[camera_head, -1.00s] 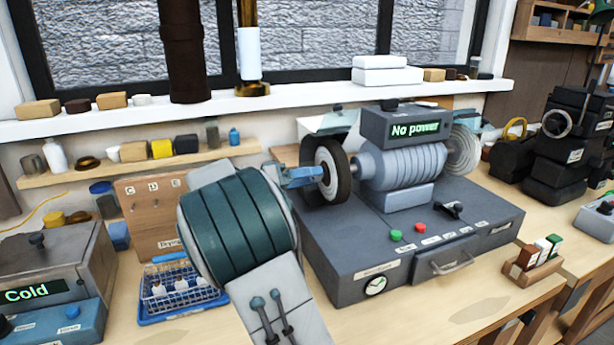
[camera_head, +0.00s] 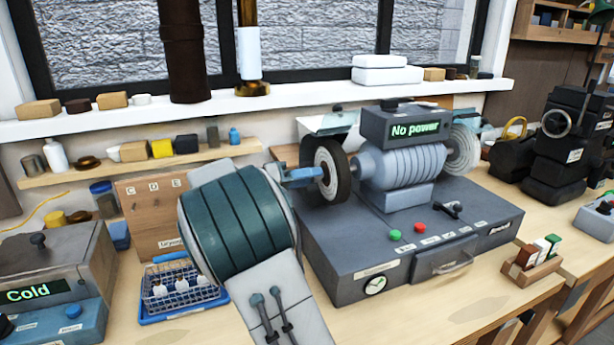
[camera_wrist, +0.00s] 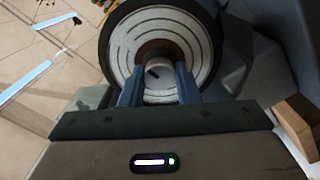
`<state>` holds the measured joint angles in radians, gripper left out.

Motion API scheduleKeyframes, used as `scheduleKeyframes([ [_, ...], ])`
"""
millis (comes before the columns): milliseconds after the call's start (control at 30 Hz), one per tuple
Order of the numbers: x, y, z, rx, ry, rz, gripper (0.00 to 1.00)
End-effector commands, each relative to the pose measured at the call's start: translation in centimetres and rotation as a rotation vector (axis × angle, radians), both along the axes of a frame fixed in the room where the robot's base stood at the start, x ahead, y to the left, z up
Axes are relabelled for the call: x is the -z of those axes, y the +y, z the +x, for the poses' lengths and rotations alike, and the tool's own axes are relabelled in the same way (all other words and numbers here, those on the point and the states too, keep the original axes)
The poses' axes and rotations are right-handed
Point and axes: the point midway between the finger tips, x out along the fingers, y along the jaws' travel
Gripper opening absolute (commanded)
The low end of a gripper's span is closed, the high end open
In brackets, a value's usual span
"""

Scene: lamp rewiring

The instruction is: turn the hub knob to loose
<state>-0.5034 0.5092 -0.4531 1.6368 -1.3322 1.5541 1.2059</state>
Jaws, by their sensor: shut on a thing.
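The hub knob (camera_wrist: 160,82) is the pale round piece at the centre of the left grinding wheel, with a small dark mark on its face. In the wrist view my gripper (camera_wrist: 160,95) has its two blue fingers shut on the knob, one on each side. The left wheel (camera_head: 331,168) has a dark rim and a pale ringed face. In the head view my gripper (camera_head: 318,174) reaches the wheel's hub from the left, and the knob is mostly hidden by the fingers. No knob label can be read.
The grinder's grey base (camera_head: 350,255) carries green and red buttons and a black lever. Its display (camera_head: 414,130) reads "No power". A blue wire basket (camera_head: 180,290) stands left of my arm. A small rack (camera_head: 533,264) stands at the right.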

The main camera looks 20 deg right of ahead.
Motion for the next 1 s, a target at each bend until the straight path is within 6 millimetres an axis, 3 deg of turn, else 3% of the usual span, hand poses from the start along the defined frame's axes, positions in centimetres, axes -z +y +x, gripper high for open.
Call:
scheduleKeyframes([
  [1000,-0.53,0.08,0.04,-0.002,0.926,0.003,0.06],
])
